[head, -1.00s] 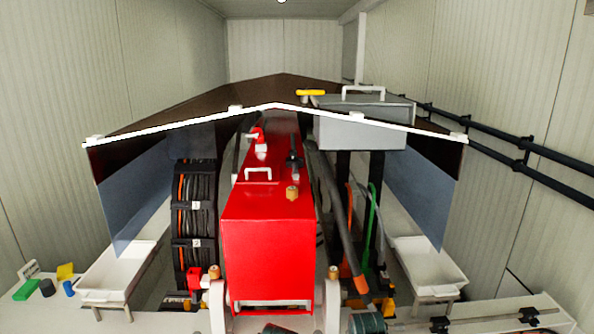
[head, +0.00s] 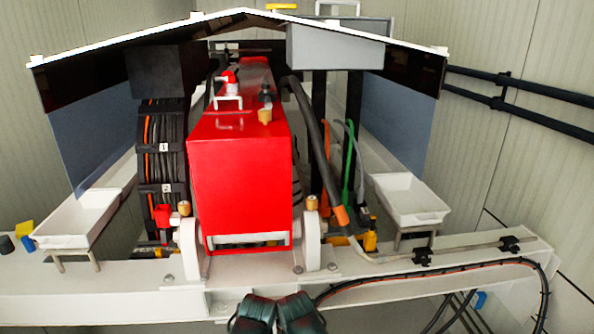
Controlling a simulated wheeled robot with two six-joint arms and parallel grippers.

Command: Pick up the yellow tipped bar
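I cannot single out a yellow tipped bar with certainty. A yellow bar-like piece (head: 282,7) lies at the top edge, partly cut off, above the roof edge near the grey box. A slanted black bar or hose (head: 318,150) with an orange tip (head: 341,215) stands right of the red housing (head: 240,165). A small yellow part (head: 370,241) sits low behind the white beam. Two dark teal parts at the bottom edge look like parts of my arms. No gripper fingers can be made out, and nothing is seen held.
White trays stand left (head: 82,215) and right (head: 408,200) of the machine. The grey box (head: 337,46) hangs at the roof. A white beam (head: 100,290) crosses in front, with black cables (head: 440,272). Black pipes (head: 520,88) run along the right wall.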

